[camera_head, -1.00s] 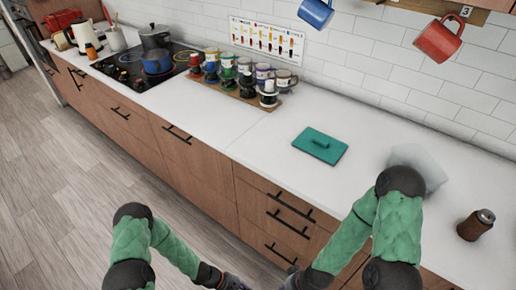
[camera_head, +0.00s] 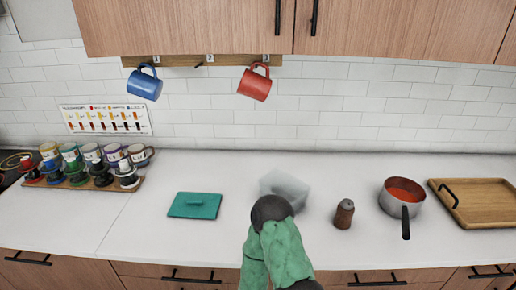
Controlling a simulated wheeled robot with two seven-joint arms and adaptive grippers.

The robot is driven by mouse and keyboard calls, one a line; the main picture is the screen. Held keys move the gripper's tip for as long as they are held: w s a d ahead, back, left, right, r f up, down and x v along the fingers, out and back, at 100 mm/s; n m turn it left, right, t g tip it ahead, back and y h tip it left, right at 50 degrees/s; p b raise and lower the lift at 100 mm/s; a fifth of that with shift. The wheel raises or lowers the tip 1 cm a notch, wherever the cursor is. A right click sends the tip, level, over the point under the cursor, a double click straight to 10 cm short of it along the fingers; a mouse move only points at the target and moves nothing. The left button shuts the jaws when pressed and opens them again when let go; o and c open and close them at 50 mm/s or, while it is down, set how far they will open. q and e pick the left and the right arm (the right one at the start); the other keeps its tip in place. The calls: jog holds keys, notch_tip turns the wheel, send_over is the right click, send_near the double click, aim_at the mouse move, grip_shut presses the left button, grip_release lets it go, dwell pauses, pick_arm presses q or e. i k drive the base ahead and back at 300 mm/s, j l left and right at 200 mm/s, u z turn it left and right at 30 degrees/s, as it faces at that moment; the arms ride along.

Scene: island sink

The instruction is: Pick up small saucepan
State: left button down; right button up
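A small saucepan (camera_head: 402,197) stands on the white counter at the right. It is grey metal, holds something orange-red, and its dark handle points toward me over the counter's front. One of my arms, in a green sleeve, rises at the bottom middle, left of the saucepan and apart from it. Neither of my grippers shows in the current view.
A wooden tray (camera_head: 478,204) lies just right of the saucepan, and a brown shaker (camera_head: 344,214) stands to its left. A translucent container (camera_head: 287,188) is behind my arm. A blue mug (camera_head: 145,84) and a red mug (camera_head: 255,84) hang above.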

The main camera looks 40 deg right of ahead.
aim_at(402, 198)
jog(key=z, duration=2.45)
jog(key=i+l+u, duration=0.1)
jog(key=l+u, duration=0.25)
jog(key=u, duration=0.15)
jog(key=l+u, duration=0.5)
jog(key=j, duration=0.1)
